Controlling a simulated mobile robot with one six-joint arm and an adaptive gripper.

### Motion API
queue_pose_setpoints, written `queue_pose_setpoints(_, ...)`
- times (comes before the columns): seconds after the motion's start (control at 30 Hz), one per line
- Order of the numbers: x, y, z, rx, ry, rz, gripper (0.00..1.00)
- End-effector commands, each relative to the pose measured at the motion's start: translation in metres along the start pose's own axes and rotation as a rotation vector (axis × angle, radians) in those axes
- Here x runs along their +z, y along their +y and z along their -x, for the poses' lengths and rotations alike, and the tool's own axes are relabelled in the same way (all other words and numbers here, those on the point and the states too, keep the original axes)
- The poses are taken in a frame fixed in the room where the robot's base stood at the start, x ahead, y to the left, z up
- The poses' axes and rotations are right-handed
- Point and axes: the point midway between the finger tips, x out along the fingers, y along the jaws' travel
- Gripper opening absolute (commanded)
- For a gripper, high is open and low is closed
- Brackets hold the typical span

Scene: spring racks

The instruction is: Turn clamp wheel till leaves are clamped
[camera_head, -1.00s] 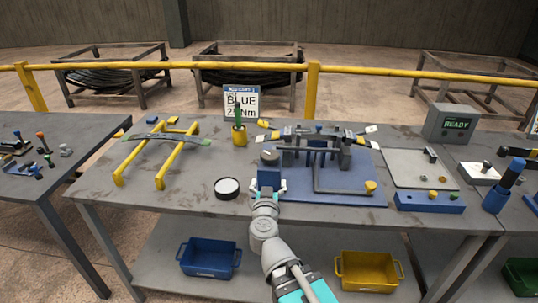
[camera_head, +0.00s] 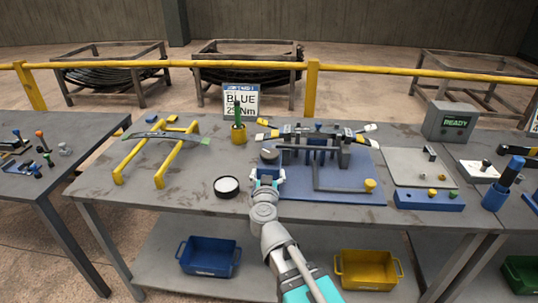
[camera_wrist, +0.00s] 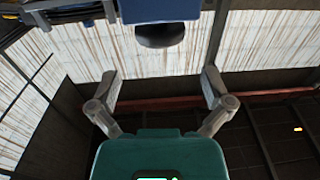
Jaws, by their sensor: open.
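The clamp fixture (camera_head: 315,150) stands on a blue base plate (camera_head: 345,186) and holds dark spring leaves (camera_head: 296,134) running crosswise. Whether the leaves are pressed tight cannot be told.
A black round dish (camera_head: 227,187) lies left of my gripper. A yellow stand (camera_head: 160,178) bears a leaf farther left. A bent bar (camera_head: 340,190) with a yellow knob lies right. A yellow cup (camera_head: 239,134) and a display reading READY (camera_head: 450,122) stand behind.

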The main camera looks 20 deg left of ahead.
Motion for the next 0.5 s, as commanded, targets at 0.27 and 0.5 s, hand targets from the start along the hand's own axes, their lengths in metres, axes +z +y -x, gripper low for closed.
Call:
queue_pose_setpoints(0.27, 0.000, -0.001, -0.037, 0.000, 0.000, 0.000, 1.00)
queue_pose_setpoints(0.5, 0.000, -0.001, -0.071, 0.000, 0.000, 0.000, 1.00)
